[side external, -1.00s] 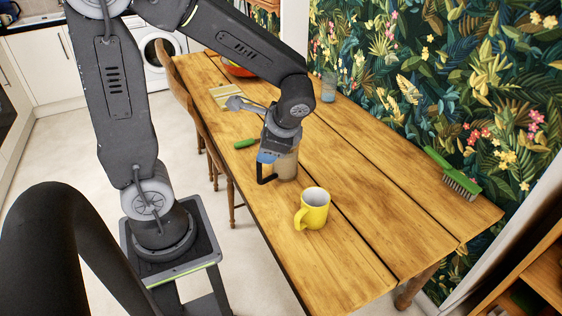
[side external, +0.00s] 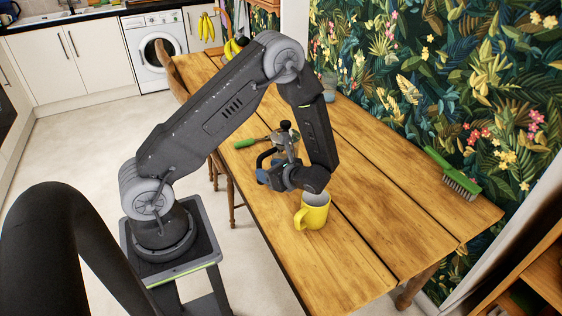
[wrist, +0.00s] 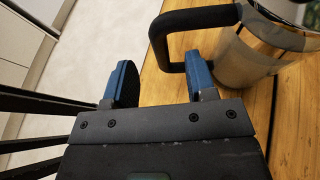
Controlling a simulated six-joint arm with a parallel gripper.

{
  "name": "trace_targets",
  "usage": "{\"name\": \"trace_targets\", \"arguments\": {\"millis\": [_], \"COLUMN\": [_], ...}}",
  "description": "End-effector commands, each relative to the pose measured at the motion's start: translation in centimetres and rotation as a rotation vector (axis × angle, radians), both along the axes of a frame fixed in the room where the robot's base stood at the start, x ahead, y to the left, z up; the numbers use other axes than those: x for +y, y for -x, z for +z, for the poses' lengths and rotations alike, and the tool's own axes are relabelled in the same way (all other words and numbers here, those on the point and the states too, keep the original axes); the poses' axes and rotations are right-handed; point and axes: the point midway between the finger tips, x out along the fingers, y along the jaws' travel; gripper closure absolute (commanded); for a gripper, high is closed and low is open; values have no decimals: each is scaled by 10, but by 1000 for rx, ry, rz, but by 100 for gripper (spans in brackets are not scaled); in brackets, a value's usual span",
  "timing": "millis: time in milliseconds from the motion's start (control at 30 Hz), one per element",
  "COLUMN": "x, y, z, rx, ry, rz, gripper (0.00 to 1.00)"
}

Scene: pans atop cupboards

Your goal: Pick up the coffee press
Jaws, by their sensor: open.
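The coffee press (side external: 288,146) stands upright on the wooden table, with a dark knob on top and a black handle. Its lower body is hidden by my wrist in the side view. In the wrist view, its shiny body (wrist: 262,50) is at the right, and its black handle (wrist: 192,20) loops out to the left. My gripper (wrist: 160,78) is open, with two blue-padded fingers low on the near side of the press. The right finger appears close to the lower end of the handle; I cannot tell whether they touch. Nothing is held between the fingers.
A yellow mug (side external: 313,212) stands close by, just below my wrist in the side view. A green brush (side external: 455,174) lies at the table's right edge. The front right of the wooden table (side external: 385,225) is clear.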

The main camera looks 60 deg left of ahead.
Motion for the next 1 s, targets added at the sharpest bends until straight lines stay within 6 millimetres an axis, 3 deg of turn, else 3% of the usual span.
{"name": "trace_targets", "arguments": {"millis": [300, 500, 700, 933, 1000], "x": [0, 27, 43, 43, 43], "y": [0, 10, 15, 15, 15], "z": [-26, -38, -45, -45, -45], "rx": [1, -2, -3, -4, -4], "ry": [1, 2, 1, 2, 2], "rz": [0, 3, 1, -1, -1], "gripper": [49, 49, 49, 49, 56]}}
